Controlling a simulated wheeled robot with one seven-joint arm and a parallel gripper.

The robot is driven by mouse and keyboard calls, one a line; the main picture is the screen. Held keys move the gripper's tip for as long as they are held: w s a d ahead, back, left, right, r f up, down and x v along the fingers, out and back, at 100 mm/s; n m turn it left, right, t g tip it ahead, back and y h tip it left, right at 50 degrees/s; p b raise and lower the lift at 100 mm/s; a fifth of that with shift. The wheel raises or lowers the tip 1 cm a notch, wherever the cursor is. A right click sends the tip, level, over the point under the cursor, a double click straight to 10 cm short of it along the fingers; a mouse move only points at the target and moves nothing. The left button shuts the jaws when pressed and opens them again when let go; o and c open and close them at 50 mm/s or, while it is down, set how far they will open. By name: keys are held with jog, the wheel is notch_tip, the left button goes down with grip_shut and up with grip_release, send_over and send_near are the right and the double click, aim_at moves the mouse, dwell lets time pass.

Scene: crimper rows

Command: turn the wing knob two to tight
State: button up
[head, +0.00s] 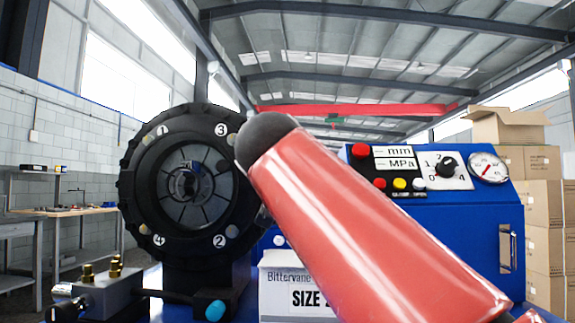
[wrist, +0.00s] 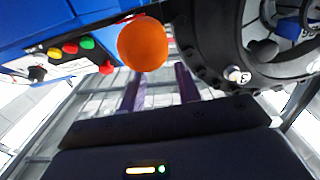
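The black ribbed crimper ring (head: 125,190) stands left of centre in the head view, with numerals 1 to 4 around its face. In the wrist view part of the ring (wrist: 215,50) shows at upper right, with a white-topped knob (wrist: 234,74) whose number I cannot read. My gripper (wrist: 158,72) is open, its two purple fingers apart with nothing seen between them. In the head view my red arm hides the gripper.
An orange ball-shaped thing (wrist: 142,44) is close by the left finger in the wrist view. The blue panel (head: 470,225) with buttons and a gauge (head: 488,168) stands right of the ring. A white box (head: 275,290) and a blue-capped fitting (head: 215,310) sit below.

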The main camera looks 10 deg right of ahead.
jog(key=p+x, duration=0.1)
jog(key=x, duration=0.5)
jog(key=shift+p, duration=0.4)
grip_shut()
